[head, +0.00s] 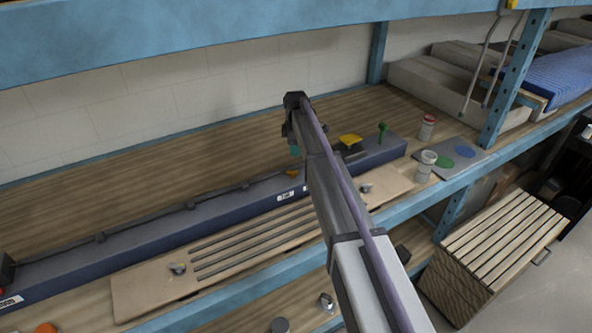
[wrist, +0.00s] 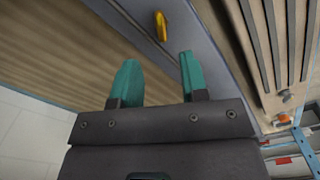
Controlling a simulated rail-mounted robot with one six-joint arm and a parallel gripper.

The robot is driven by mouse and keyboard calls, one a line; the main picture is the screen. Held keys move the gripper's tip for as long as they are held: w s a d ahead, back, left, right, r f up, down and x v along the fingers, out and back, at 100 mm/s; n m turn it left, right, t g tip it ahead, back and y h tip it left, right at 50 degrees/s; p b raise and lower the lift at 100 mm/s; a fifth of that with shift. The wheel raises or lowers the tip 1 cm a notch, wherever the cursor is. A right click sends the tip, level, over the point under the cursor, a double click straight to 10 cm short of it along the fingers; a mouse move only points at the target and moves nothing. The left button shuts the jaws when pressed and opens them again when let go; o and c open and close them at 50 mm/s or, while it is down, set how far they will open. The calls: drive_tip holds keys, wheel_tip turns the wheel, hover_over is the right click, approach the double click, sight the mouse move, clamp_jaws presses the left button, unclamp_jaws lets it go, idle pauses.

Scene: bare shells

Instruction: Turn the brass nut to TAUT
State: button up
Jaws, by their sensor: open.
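A small brass piece, which looks like the brass nut (head: 292,173), sits on the long dark blue-grey beam (head: 150,237) on the shelf. In the wrist view the brass nut (wrist: 161,26) looks elongated and lies beyond the fingertips, roughly in line with the gap between them. My gripper (head: 295,150) is above the beam, partly hidden by my arm in the head view. Its teal fingers (wrist: 160,72) are open, empty and apart from the nut. A small white label (head: 286,196) is on the beam's front face; its lettering is too small to read.
A slotted wooden board (head: 140,292) with metal knobs lies in front of the beam. A yellow piece (head: 350,139) and a green peg (head: 382,132) stand at the beam's right. Blue shelf rails run above and in front.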

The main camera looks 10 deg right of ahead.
sight(296, 171)
wheel_tip(296, 171, down, 11)
drive_tip(key=b, duration=1)
drive_tip(key=shift+r, duration=0.3)
drive_tip(key=shift+d, duration=0.1)
drive_tip(key=shift+c, duration=0.3)
clamp_jaws()
